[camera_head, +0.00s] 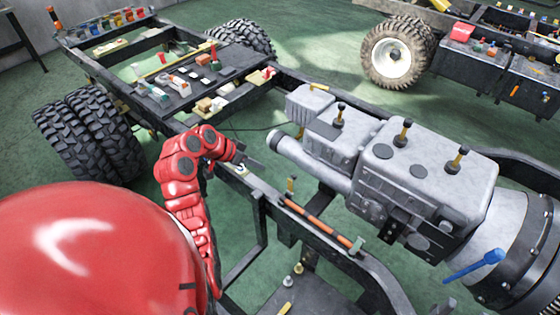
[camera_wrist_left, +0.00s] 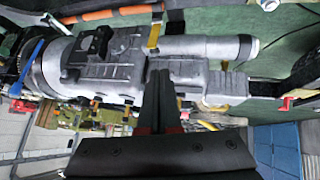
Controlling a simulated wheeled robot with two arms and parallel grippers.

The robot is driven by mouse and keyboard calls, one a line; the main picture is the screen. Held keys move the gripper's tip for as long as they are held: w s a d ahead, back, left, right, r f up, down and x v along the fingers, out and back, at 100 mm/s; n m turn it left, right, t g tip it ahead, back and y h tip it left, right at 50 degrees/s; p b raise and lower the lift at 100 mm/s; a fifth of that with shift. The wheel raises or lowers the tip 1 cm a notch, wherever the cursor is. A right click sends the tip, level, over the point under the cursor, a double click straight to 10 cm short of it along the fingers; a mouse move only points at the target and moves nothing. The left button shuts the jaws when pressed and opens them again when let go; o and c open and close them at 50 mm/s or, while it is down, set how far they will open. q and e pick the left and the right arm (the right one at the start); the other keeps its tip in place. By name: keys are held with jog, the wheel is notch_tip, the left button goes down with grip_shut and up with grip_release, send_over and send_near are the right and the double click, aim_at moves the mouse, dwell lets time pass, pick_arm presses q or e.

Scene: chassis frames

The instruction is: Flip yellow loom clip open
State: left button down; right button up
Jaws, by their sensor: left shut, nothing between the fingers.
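A green piece (camera_head: 358,243) sits at the loom's other end. My left gripper (camera_head: 252,164) is over the rail, left of the yellow clip and apart from it. Its fingers also show shut and empty in the left wrist view (camera_wrist_left: 160,80). In that view a yellow upright piece (camera_wrist_left: 154,36) shows beyond the fingers; I cannot tell if it is the same clip. My right gripper is out of view.
A grey engine and gearbox (camera_head: 425,165) fills the right side of the frame. A blue-handled tool (camera_head: 474,266) lies by its round housing. Green floor shows between the rails.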

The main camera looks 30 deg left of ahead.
pick_arm(q)
jog(key=p, duration=0.5)
send_near(292, 176)
jog(key=x, duration=0.5)
jog(key=shift+w+d+f+p, duration=0.15)
jog(key=shift+w+f+p, duration=0.15)
jog(key=shift+f+p, duration=0.15)
jog(key=shift+w, duration=0.1)
jog(key=w+g+b, duration=0.2)
jog(key=b, duration=0.2)
jog(key=w+g+y+b, duration=0.1)
jog(key=w+g+b, duration=0.1)
jog(key=b, duration=0.2)
jog(key=shift+d+f+n, duration=0.25)
jog(key=shift+n, duration=0.15)
jog(key=shift+s+r, duration=0.1)
